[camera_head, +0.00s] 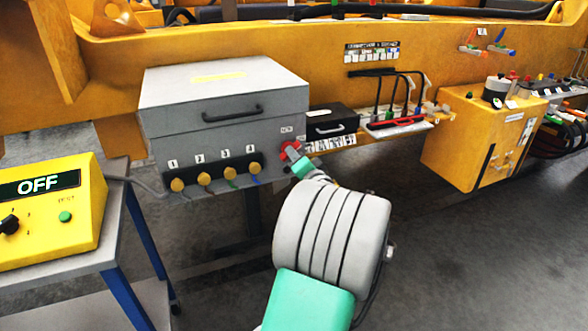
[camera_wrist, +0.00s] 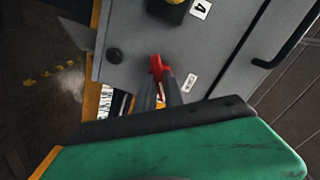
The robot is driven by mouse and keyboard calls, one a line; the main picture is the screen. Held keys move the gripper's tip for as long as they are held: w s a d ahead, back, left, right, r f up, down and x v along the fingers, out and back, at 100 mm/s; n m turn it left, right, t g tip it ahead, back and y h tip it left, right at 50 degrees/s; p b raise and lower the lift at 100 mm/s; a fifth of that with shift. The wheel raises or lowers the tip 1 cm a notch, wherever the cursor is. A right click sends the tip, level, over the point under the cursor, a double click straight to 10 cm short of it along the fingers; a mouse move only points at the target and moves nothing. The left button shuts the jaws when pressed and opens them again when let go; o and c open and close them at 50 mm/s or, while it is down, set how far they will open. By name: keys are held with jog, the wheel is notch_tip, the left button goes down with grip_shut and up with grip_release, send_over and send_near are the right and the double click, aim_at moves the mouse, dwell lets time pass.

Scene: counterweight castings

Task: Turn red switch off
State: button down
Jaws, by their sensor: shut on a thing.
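The red switch (camera_head: 289,148) is on the right side of the grey box's front (camera_head: 225,135). In the wrist view the red switch handle (camera_wrist: 157,66) shows just beyond my fingertips. My gripper (camera_head: 297,158) reaches up to the switch from below. In the wrist view my gripper (camera_wrist: 166,88) has its two dark fingers close together on the switch handle. The fingers hide the lower part of the handle. A small label sits beside the switch, too small to read.
Several numbered yellow knobs (camera_head: 204,179) line the box front left of the switch. A small black case (camera_head: 331,121) stands just to its right. A yellow unit showing OFF (camera_head: 45,205) sits on a cart at the left. The floor at lower right is clear.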

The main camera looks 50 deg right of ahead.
jog(key=n+b, duration=1.1)
jog(key=b, duration=0.6)
jog(key=shift+f, duration=0.15)
jog(key=c, duration=1.4)
grip_release()
jog(key=shift+c, duration=0.2)
jog(key=v, duration=0.7)
jog(key=shift+s+a, duration=0.2)
jog(key=shift+s, duration=0.15)
